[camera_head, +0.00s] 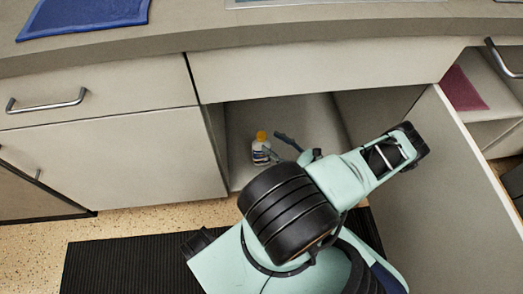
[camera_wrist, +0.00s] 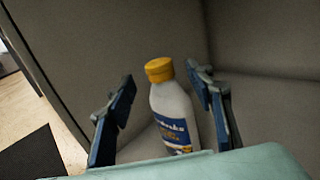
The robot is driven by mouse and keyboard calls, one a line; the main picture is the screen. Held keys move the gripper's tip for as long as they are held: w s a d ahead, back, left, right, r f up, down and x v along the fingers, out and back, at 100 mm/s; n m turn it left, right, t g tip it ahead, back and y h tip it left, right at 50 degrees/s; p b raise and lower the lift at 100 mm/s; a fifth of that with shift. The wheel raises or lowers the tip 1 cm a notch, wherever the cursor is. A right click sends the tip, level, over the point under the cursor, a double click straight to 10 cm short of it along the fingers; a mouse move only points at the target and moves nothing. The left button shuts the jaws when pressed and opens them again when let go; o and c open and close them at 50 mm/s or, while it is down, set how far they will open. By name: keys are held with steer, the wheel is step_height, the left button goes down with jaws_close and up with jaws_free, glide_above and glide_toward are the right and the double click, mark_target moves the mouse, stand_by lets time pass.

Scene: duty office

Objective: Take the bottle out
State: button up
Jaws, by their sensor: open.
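A white bottle (camera_head: 260,151) with a yellow cap and a blue label stands inside the open cabinet under the counter. In the wrist view the bottle (camera_wrist: 174,108) is between the two fingers of my gripper (camera_wrist: 158,95), with a gap on the left side and a narrower one on the right. My gripper is open. In the head view my gripper (camera_head: 284,143) reaches into the cabinet just right of the bottle. The lower part of the bottle is hidden by my wrist in the wrist view.
The cabinet door (camera_head: 440,190) stands open at the right. The cabinet wall (camera_wrist: 85,60) rises close behind the left finger. A drawer (camera_head: 100,92) and closed door (camera_head: 115,160) are at the left. A black mat (camera_head: 120,265) lies on the floor. A blue cloth (camera_head: 85,14) lies on the counter.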

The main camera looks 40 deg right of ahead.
mark_target(262, 135)
steer(key=b+x, duration=0.1)
steer(key=x, duration=0.5)
steer(key=shift+s+a+r, duration=0.1)
steer(key=shift+r, duration=0.1)
steer(key=shift+c, duration=0.6)
jaws_close()
